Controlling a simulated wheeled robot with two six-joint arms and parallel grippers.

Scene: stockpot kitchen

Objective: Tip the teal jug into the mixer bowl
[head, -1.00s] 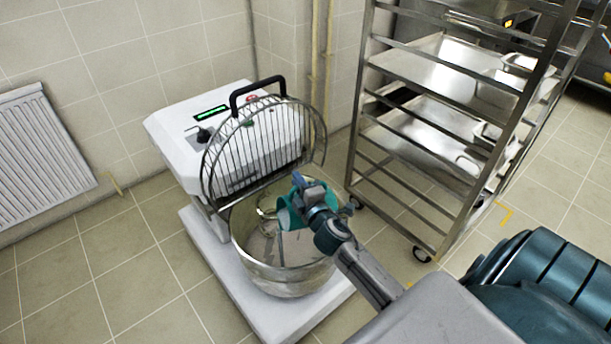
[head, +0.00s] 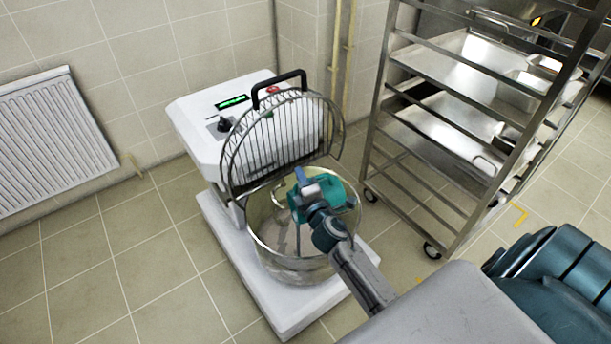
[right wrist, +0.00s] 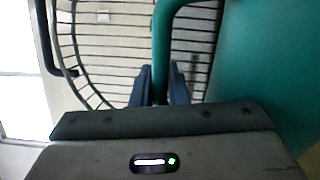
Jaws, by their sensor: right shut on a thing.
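The teal jug (head: 328,206) is held over the mixer bowl (head: 290,262), which is a shiny metal bowl under a raised wire guard (head: 262,140). My right gripper (head: 305,186) is shut on the jug's handle; in the right wrist view the handle (right wrist: 162,50) passes between the two fingers, with the jug's body (right wrist: 270,60) at the right. The jug looks tilted in the head view, and part of it is hidden by the gripper. Whether anything is in it cannot be seen. My left gripper is not in view.
The white mixer (head: 205,130) stands on a white base (head: 245,285) against the tiled wall. A metal tray rack (head: 440,160) on casters stands close at the right. A white radiator (head: 50,140) is on the wall at left. The floor left of the mixer is clear.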

